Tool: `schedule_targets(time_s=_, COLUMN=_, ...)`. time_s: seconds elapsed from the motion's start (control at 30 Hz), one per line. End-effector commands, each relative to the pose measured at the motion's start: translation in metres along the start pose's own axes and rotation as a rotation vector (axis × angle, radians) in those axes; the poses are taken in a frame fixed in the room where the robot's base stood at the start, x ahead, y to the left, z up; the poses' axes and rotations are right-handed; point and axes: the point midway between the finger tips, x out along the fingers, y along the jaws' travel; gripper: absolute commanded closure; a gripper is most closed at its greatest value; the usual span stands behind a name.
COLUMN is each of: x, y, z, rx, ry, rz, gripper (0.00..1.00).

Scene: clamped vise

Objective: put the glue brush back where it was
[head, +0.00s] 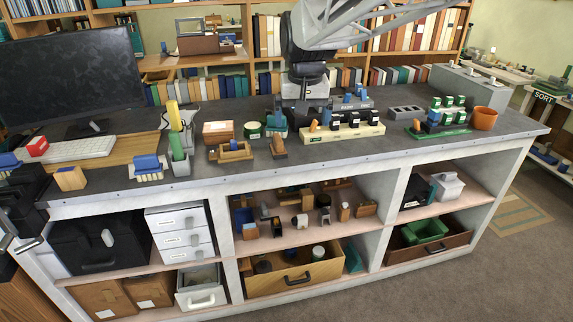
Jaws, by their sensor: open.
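I cannot pick out the glue brush for certain in the head view. A grey cup (181,168) stands near the front edge of the bench, left of the middle, with a green upright piece (177,147) in it. A yellow piece (173,114) stands upright just behind. A blue-topped piece with a pale, comb-like lower part (149,168) is left of the cup; it is too small to name. My gripper is not clearly visible, and no hold on anything shows.
The grey bench (330,160) carries a monitor (70,75), a keyboard (75,149), small wooden blocks, a cream rack (342,134) and an orange pot (484,118). Dark bulky gear sits at the left edge. Shelves below hold boxes and an open drawer (293,280).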

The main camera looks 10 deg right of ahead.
Motion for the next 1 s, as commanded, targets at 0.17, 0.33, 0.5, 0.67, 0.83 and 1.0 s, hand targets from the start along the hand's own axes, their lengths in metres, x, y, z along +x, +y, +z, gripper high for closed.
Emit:
schedule_targets(time_s=0.17, x=0.001, y=0.006, z=0.053, rx=-0.025, ry=0.018, rz=-0.002, gripper=0.00)
schedule_targets(time_s=0.33, x=0.006, y=0.012, z=0.101, rx=-0.049, ry=0.033, rz=-0.004, gripper=0.00)
schedule_targets(time_s=0.5, x=0.015, y=0.018, z=0.148, rx=-0.074, ry=0.049, rz=-0.005, gripper=0.00)
schedule_targets(time_s=0.67, x=0.027, y=0.024, z=0.192, rx=-0.097, ry=0.063, rz=-0.006, gripper=0.00)
schedule_targets(time_s=0.83, x=0.042, y=0.029, z=0.233, rx=-0.119, ry=0.076, rz=-0.006, gripper=0.00)
schedule_targets(time_s=1.0, x=0.053, y=0.032, z=0.259, rx=-0.134, ry=0.086, rz=-0.006, gripper=0.00)
